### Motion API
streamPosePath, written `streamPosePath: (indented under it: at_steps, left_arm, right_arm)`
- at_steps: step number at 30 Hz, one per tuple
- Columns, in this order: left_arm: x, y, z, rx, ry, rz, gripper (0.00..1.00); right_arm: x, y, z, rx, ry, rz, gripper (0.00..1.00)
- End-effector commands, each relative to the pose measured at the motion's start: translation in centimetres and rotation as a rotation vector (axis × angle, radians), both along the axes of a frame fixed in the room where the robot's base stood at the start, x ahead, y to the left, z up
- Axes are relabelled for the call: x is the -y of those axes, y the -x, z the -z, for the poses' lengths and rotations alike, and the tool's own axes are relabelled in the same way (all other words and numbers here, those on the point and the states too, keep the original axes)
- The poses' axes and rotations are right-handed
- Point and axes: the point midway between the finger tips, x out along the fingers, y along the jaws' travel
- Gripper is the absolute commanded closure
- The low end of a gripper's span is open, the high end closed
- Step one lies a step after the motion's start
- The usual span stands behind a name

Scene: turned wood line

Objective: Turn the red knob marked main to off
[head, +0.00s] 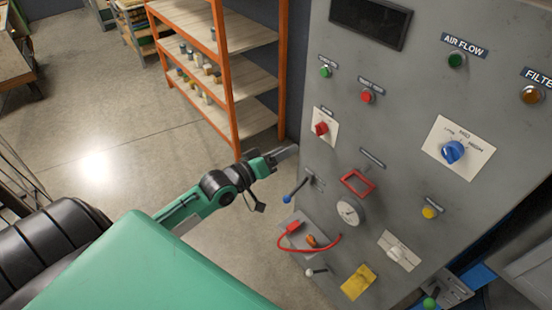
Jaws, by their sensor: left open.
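The red knob (321,128) sits on a small white plate on the left part of the grey control panel (400,120). A small dark label (328,112) is above it, too small to read, and I cannot tell which position the knob points to. My left gripper (286,153) is open and empty, below and left of the red knob, near the panel's left edge and apart from the knob. Its fingers are small in the view. My right gripper is not in view.
A blue-handled lever (293,191) sticks out just below my left gripper. A gauge (348,212), a red frame (358,182), a red cable (322,248) and a blue knob (453,152) are on the panel. An orange shelf rack (232,90) stands behind. Open floor lies left.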

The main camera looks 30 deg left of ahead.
Motion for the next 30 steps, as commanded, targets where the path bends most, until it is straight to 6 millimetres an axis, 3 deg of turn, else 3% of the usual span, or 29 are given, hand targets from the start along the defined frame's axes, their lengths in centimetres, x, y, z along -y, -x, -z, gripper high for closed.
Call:
streamPosePath:
  at_steps: [7, 25, 28, 30]
  left_arm:
    - [-0.6, 1.7, 0.0, -0.001, 0.000, 0.001, 0.46]
    - [-0.7, 1.8, 0.1, -0.001, 0.000, -0.001, 0.46]
    - [-1.2, 1.5, 1.7, -0.022, -0.017, -0.019, 0.46]
    - [-2.1, 1.1, 4.4, -0.057, -0.048, -0.045, 0.46]
  right_arm:
    - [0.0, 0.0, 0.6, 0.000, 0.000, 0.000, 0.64]
    - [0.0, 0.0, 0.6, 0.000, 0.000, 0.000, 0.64]
    - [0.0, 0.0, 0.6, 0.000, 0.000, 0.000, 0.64]
    - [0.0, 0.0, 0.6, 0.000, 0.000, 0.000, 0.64]
